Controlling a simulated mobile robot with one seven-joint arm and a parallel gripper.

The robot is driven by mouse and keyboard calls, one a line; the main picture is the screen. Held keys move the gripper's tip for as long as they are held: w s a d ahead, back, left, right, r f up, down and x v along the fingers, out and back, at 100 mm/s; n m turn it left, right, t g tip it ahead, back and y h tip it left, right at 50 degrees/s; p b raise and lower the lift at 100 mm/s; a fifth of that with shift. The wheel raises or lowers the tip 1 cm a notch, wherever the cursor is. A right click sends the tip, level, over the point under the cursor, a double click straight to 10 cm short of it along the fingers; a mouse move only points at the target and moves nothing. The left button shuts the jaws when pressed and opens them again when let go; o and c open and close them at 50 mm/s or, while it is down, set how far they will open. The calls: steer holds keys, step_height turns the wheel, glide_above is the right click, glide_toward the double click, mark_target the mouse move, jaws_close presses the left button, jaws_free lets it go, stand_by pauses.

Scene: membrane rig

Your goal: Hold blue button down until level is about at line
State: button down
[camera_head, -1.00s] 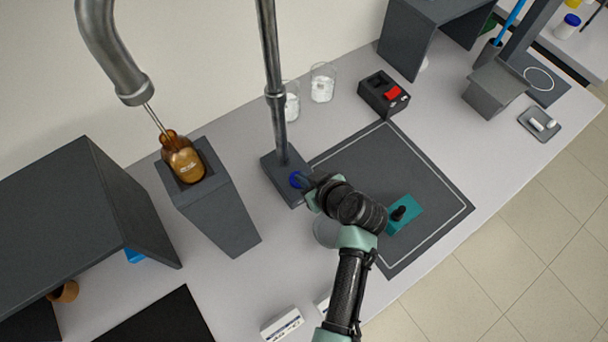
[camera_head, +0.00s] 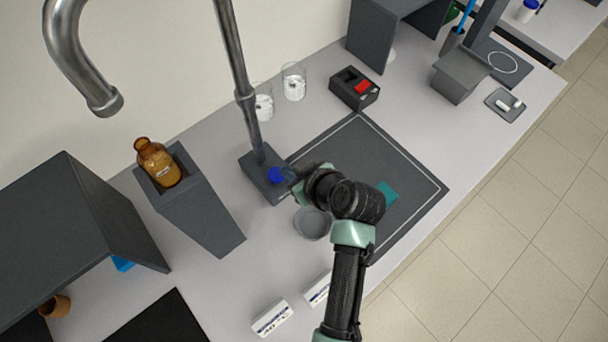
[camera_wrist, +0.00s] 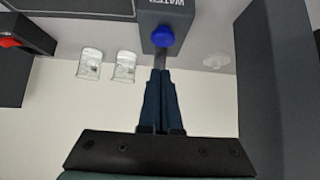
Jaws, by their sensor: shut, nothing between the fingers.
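The blue button (camera_head: 275,174) sits on the dark base (camera_head: 252,160) of the metal spout (camera_head: 235,70). It also shows in the wrist view (camera_wrist: 163,36), on a dark block lettered "WATER". My gripper (camera_wrist: 160,72) is shut and empty, its tips just short of the button in that picture; I cannot tell whether they touch. In the head view my gripper (camera_head: 291,173) is right beside the button, partly hidden by my wrist. The brown bottle (camera_head: 157,163) stands in a grey holder (camera_head: 200,212) below the spout's end (camera_head: 104,104). No stream shows. Its level and line are too small to read.
Two glass beakers (camera_head: 293,84) stand behind the spout base. A black box with a red switch (camera_head: 361,88) is at the back. White boxes (camera_head: 272,318) are in front.

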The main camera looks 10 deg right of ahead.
steer(key=b+v, duration=0.1)
steer(key=v, duration=0.4)
steer(key=shift+r, duration=0.2)
stand_by(0.4)
